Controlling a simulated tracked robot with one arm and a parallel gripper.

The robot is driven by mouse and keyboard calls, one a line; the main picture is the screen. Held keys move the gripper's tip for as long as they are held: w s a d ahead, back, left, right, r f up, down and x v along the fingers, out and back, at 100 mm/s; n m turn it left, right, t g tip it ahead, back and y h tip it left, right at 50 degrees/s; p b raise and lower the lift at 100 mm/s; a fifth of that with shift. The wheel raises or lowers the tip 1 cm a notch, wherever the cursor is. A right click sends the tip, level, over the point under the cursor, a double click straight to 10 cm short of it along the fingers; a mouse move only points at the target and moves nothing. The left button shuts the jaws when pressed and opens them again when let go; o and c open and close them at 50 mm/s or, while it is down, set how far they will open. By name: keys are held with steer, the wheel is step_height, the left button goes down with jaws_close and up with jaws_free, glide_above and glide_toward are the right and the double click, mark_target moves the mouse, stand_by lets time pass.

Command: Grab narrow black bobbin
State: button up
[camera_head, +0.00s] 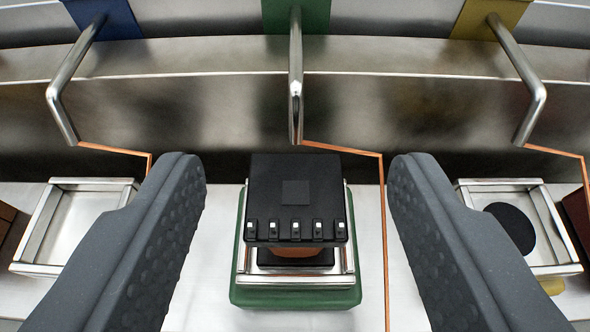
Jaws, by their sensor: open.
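The black bobbin (297,185) stands in the centre of the view. It has a square black top with a row of several small metal contacts along its near edge. A copper-orange middle and a black lower flange show below the top. It sits in a metal-framed holder (295,280) on a green base. My gripper (297,168) is open, with one dark grey finger on each side of the bobbin. There is a clear gap between each finger and the bobbin. The bobbin's far side is hidden.
An empty square metal tray (40,228) is at left. A similar tray (562,255) with a black disc (510,228) is at right. Metal rods hang from blue (104,18), green (310,15) and yellow (487,18) panels, the middle one just behind the bobbin. Copper strips run below them.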

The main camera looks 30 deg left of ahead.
mark_target(297, 193)
steer(key=x, duration=0.1)
steer(key=b+x, duration=0.1)
steer(key=x, duration=0.1)
steer(key=shift+w+a+f, duration=0.1)
steer(key=shift+f, duration=0.35)
steer(key=shift+w+a+f+b, duration=0.1)
steer(key=shift+w+a+b, duration=0.1)
steer(key=shift+w+b, duration=0.15)
steer(key=c, duration=1)
steer(key=shift+c, duration=0.2)
